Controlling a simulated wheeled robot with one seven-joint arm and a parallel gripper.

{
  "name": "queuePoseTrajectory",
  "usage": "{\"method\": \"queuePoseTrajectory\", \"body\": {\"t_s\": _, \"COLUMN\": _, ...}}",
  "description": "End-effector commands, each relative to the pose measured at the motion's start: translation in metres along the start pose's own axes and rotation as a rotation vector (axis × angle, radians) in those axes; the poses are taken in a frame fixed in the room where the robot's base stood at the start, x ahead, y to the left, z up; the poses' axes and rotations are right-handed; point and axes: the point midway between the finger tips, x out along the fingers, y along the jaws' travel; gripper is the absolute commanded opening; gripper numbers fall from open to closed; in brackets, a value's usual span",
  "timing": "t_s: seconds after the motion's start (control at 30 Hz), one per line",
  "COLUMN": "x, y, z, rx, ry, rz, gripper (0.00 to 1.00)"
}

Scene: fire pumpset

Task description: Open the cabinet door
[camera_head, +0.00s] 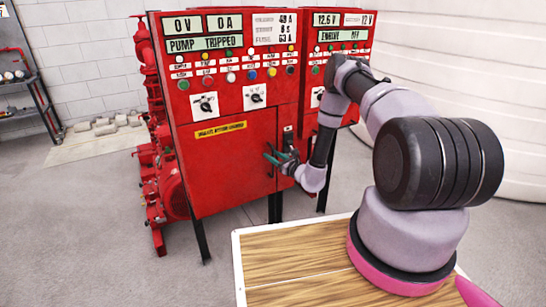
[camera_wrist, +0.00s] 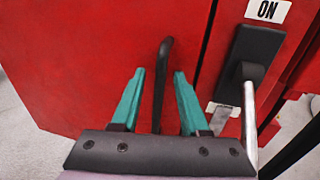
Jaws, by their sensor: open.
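The red cabinet door (camera_head: 232,165) is the lower front panel of the left red cabinet, with a yellow label near its top. It looks closed, flush with the frame. Its dark vertical bar handle (camera_wrist: 162,80) stands near the door's right edge in the wrist view. My gripper (camera_head: 270,153) is in front of this edge. In the wrist view my gripper (camera_wrist: 159,72) has its two teal fingers apart, one on each side of the handle in the picture. I cannot tell whether either finger touches it. In the head view the handle is mostly hidden by my gripper.
A black switch plate with a grey lever (camera_wrist: 250,110) and an ON label (camera_wrist: 267,10) is right of the handle. A second red cabinet (camera_head: 343,60) stands to the right. Red pump parts (camera_head: 165,185) are at the left. Grey floor (camera_head: 100,240) is clear in front.

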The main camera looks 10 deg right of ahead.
Motion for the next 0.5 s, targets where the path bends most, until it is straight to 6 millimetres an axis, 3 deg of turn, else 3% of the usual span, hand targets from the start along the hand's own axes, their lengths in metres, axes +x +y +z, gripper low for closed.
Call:
{"method": "queuePoseTrajectory", "body": {"t_s": 0.17, "x": 0.0001, "y": 0.0, "z": 0.0, "rx": 0.0, "ry": 0.0, "rz": 0.0, "gripper": 0.45}}
{"method": "queuePoseTrajectory", "body": {"t_s": 0.2, "x": 0.0, "y": 0.0, "z": 0.0, "rx": 0.0, "ry": 0.0, "rz": 0.0, "gripper": 0.41}}
{"method": "queuePoseTrajectory", "body": {"t_s": 0.3, "x": -0.0001, "y": -0.0001, "z": 0.0, "rx": 0.0, "ry": 0.0, "rz": 0.0, "gripper": 0.03}}
{"method": "queuePoseTrajectory", "body": {"t_s": 0.5, "x": -0.0002, "y": 0.0, "z": 0.0001, "rx": 0.0, "ry": 0.0, "rz": 0.0, "gripper": 0.0}}
